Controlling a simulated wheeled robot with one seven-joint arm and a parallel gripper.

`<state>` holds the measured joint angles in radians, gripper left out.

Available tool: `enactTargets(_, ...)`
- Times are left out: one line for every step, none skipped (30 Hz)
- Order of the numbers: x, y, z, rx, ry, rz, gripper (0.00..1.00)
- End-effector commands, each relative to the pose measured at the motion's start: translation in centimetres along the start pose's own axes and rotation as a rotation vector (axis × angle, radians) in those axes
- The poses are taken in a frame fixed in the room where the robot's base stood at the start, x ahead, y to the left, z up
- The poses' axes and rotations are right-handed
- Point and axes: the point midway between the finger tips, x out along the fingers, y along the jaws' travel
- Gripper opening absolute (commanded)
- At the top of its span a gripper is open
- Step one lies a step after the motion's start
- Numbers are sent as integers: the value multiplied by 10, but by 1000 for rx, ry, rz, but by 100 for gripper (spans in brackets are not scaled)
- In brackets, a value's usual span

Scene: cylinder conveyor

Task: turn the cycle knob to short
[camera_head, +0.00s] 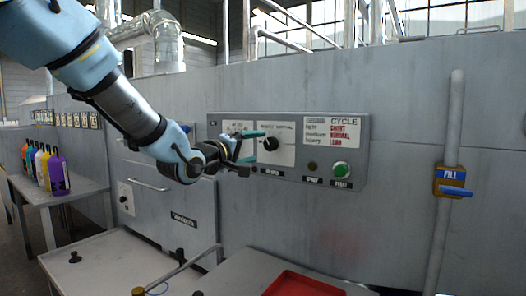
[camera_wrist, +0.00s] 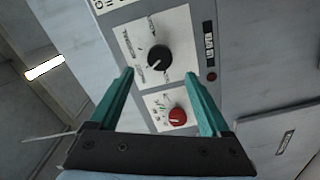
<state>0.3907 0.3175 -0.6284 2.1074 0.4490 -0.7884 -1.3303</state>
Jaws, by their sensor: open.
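The control panel (camera_head: 290,178) is a grey box on the machine wall. A black round knob (camera_head: 271,143) sits on its white plate, with small labels around it too blurred to read surely. The knob also shows in the wrist view (camera_wrist: 158,56), with a small pale mark at its lower left; which label it points at I cannot tell. My gripper (camera_head: 255,146) is open and empty in front of the panel, just left of the knob. In the wrist view its teal fingers (camera_wrist: 159,75) are spread wide, with the knob beyond their tips, apart from them.
A red knob (camera_wrist: 177,116) on another white plate lies between the fingers in the wrist view. A green button (camera_head: 341,170) and a "CYCLE" card (camera_head: 332,132) are on the panel's right. A "FILL" pipe (camera_head: 448,190) stands farther right. A red tray (camera_head: 300,284) lies below.

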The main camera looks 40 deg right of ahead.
Motion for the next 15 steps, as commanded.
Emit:
enactTargets(-10, -2, 0, 4, 2, -1, 81)
enactTargets(-15, -2, 0, 4, 2, -2, 81)
enactTargets(-21, -1, 0, 3, 2, -2, 81)
enactTargets(-25, -1, 0, 4, 2, -1, 81)
enactTargets(-28, -1, 0, 3, 1, 0, 81)
enactTargets(-32, -1, 0, 2, 1, 0, 81)
enactTargets(-35, 0, 0, 2, 1, 0, 81)
enactTargets(-37, 0, 0, 2, 1, 0, 81)
enactTargets(-38, 0, 0, 1, 1, 0, 81)
enactTargets(-39, 0, 0, 0, 0, 0, 81)
enactTargets(-40, 0, 0, 0, 0, 0, 81)
enactTargets(-40, 0, 0, 0, -1, -1, 81)
enactTargets(-41, 0, 0, -1, -1, -1, 81)
enactTargets(-41, 0, 0, -1, -1, 0, 81)
enactTargets(-41, 0, 0, -1, -1, 0, 81)
